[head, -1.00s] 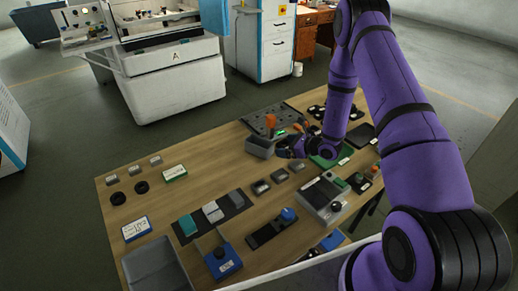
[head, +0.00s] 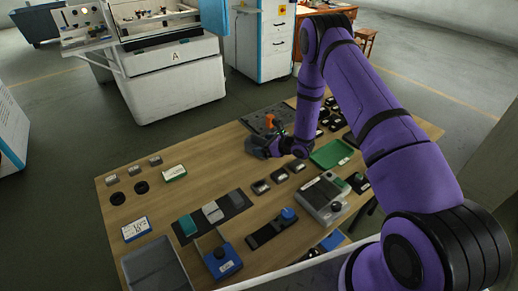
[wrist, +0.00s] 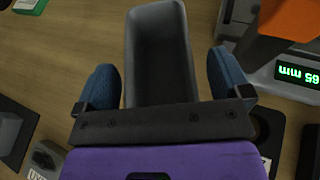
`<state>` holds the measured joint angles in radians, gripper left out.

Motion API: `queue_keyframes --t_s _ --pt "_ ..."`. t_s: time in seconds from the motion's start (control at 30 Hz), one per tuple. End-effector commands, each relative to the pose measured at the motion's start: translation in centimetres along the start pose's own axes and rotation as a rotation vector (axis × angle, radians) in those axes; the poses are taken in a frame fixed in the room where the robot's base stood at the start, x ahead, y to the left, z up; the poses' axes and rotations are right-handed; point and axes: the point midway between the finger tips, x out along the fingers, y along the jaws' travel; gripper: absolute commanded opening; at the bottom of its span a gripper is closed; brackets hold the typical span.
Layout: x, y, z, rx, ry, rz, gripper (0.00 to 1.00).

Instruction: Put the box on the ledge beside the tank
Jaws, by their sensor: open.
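The grey, open-topped box (wrist: 160,50) lies between the two blue-padded fingers of my gripper (wrist: 164,82) in the wrist view. Gaps show on both sides of it, so the fingers are apart and not clamped on it. Its near end is hidden behind the gripper's dark bar. In the head view my gripper (head: 261,152) is at the box (head: 250,146) on the wooden table and hides much of it. The tank appears to be part of the white machine marked A (head: 165,65) at the back left. A ledge (head: 87,42) with small parts juts from its left side.
An orange-handled device with a green display (wrist: 297,74) stands close right of the gripper in the wrist view. The table (head: 175,215) also holds a green tray (head: 331,153), a grey bin (head: 157,268) and several small blocks. Open floor (head: 70,135) lies between table and machine.

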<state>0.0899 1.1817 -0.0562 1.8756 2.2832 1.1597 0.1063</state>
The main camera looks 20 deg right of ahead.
Motion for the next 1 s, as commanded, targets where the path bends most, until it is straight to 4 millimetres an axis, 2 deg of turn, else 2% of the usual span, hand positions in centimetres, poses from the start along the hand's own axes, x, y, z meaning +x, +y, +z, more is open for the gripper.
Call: queue_keyframes --t_s 0.17,0.4,0.5,0.77,1.0 --pt "0.0 0.0 0.0 0.0 0.0 0.0 0.96" --pt "0.0 0.0 0.0 0.0 0.0 0.0 0.43" --pt "0.0 0.0 0.0 0.0 -0.001 0.0 0.35" --pt "-0.1 0.0 0.2 0.0 -0.001 0.0 0.35" --pt "-0.8 -0.1 2.0 -0.001 -0.004 -0.001 0.35"
